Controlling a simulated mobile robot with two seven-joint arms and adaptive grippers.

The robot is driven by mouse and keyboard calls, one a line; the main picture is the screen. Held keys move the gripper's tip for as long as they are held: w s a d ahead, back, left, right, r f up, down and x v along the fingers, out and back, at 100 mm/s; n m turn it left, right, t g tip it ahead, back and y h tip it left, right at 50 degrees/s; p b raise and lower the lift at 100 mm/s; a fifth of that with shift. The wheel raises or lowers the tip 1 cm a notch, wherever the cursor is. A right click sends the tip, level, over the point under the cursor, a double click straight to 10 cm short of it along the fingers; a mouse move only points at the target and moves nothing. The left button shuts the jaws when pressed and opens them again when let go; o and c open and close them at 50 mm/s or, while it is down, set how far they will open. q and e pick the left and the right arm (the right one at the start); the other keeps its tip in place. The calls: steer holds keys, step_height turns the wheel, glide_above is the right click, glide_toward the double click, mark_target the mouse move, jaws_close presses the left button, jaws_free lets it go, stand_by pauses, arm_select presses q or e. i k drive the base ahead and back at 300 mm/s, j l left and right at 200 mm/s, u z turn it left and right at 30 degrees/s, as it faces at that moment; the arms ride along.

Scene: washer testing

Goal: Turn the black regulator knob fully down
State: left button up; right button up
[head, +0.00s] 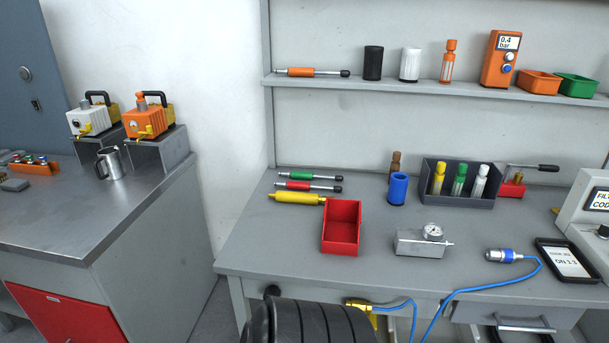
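A small round black knob (272,291) sits at the front edge of the workbench, left of the middle, just above a dark part of my own arm. I cannot tell from this view how far it is turned. Another black knob (603,231) shows on the light-coloured device at the right edge, partly cut off. Which of the two is the regulator knob is not clear. Neither gripper's fingers show.
A red tray (341,228) and a metal block with a gauge (424,242) stand on the workbench (300,255). A blue hose (470,289) runs over its front edge by a brass fitting (360,304). A tablet (567,261) lies at right. A gap separates the left metal bench (60,225).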

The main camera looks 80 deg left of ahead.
mark_target(273, 291)
steer(key=u, duration=2.95)
